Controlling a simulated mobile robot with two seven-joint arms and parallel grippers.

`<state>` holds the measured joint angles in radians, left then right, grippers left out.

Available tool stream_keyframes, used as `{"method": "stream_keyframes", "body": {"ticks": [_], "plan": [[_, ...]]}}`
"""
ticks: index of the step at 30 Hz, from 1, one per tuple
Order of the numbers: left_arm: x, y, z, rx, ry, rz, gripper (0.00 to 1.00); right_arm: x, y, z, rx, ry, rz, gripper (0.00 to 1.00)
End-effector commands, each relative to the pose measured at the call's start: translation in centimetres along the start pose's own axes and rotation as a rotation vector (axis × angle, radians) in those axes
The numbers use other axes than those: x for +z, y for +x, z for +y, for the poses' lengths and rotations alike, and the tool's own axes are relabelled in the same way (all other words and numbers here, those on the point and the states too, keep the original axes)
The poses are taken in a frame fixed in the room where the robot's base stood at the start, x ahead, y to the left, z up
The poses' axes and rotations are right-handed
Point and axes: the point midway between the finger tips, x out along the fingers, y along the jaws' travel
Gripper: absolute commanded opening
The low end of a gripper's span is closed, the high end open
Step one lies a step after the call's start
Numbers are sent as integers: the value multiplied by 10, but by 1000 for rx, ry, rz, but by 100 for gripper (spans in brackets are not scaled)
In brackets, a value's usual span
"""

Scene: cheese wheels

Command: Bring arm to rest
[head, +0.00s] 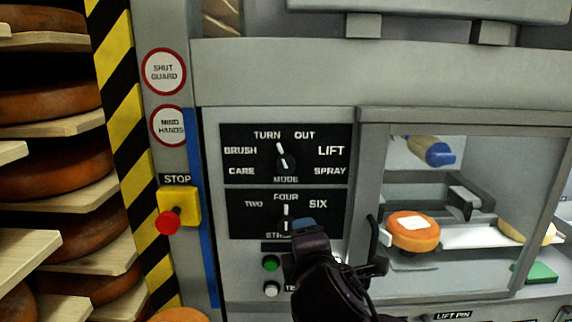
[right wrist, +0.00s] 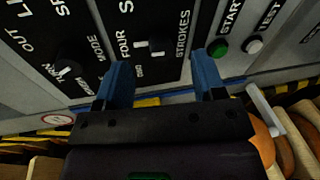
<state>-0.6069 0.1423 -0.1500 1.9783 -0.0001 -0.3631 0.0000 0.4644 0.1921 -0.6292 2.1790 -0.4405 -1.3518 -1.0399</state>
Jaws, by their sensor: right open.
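My right gripper (head: 303,226) reaches up from the bottom centre in front of the machine's control panel (head: 212,140). In the right wrist view its two blue fingers (right wrist: 162,76) are apart with nothing between them. The strokes knob (head: 286,212) shows just above the fingertips in the head view, its white mark toward FOUR. In the wrist view the strokes knob (right wrist: 157,46) lies beyond the gap between the fingers, and I see no contact. The mode knob (head: 286,161) is higher up, its mark tilted up and slightly left. My left gripper is not in view.
A green button (head: 271,263) and a white button (head: 271,289) sit left of my right gripper. A red stop button (head: 168,220) is farther left. A window on the right shows an orange cheese wheel (head: 414,237). Shelves of cheese wheels (head: 55,160) stand at left.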

Motion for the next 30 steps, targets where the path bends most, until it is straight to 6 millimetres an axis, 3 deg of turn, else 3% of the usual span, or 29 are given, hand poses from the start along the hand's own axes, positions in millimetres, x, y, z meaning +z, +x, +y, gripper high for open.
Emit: {"method": "stream_keyframes", "body": {"ticks": [1, 6, 14, 20, 24, 30], "plan": [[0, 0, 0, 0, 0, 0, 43, 5, 5, -24, -37, 67, 9, 63], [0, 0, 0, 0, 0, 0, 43, 23, 14, -94, -122, 322, 34, 63], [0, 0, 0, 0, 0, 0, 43, 55, 2, -206, -230, 730, 10, 63], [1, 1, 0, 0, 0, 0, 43, 84, -30, -294, -286, 1050, -63, 63], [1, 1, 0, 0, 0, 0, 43, 107, -66, -352, -301, 1268, -140, 63], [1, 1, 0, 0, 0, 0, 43, 137, -120, -414, -282, 1523, -254, 63]]}}
